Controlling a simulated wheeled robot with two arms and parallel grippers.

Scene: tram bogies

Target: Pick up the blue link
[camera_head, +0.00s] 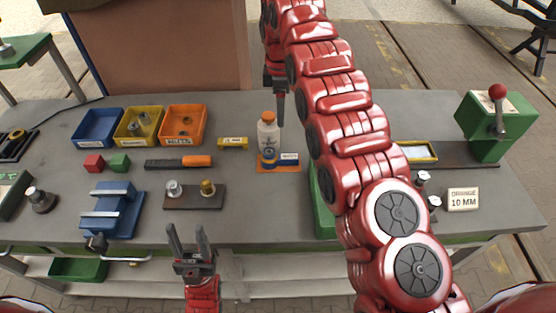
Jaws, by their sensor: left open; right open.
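I cannot make out a part that is clearly the blue link. A small blue round piece (269,154) sits on an orange pad (266,167) at the foot of a white bottle (268,134) with an orange cap. A blue vise-like block (110,212) stands at the left of the bench. My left gripper (188,232) is open and empty at the bench's front edge, fingers pointing away from me. My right gripper (280,112) is open at the back of the bench, pointing down, just behind the bottle; it is partly hidden by my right arm.
Blue (84,141), yellow (126,138) and orange (204,139) bins stand at the back left. Red (93,164) and green (120,162) blocks lie before them. A brown plate (193,203) holds two knobs. A green lever machine (477,130) stands at the right. My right arm hides mid-bench.

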